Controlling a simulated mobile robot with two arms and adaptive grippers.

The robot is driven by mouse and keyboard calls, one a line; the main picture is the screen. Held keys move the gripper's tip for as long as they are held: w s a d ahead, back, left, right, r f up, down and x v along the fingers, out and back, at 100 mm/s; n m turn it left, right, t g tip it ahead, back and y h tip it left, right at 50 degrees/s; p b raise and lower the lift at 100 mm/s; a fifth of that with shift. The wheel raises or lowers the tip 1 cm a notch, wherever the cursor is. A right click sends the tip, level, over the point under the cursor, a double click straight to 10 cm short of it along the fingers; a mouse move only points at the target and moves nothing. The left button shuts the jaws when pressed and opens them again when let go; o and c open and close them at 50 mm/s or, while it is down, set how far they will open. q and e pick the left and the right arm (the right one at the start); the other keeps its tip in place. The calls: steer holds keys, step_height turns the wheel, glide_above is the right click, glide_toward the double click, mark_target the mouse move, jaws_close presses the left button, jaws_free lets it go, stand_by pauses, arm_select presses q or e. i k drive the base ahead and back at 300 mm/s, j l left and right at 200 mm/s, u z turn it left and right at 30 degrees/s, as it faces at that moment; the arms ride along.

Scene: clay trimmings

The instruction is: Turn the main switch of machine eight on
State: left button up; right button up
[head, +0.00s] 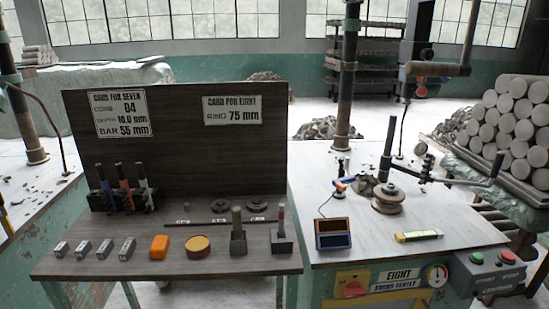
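Machine eight stands at the right, with a white top (440,215) and a green front bearing an EIGHT plate (398,275). Left of the plate, a red rotary knob (353,289) sits on a yellow backing, low in the head view; it looks like the main switch. Its turned position is too small to tell. A round dial (436,275) is right of the plate. A grey box at the right corner carries a green START button (476,258) and a red STOP button (507,257). Neither of my grippers is in view.
A dark wooden bench (90,262) with an upright card board (180,130) stands left of machine eight, holding blocks, tools and an orange piece (160,246). A small framed panel (333,233) and a yellow-labelled bar (418,236) lie on the machine top. Stacked clay rolls (510,120) are at right.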

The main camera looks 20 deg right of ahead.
mark_target(355, 289)
steer(key=z, duration=1.25)
steer(key=k+l+z, duration=0.15)
steer(key=k+z, duration=0.2)
steer(key=k, duration=0.2)
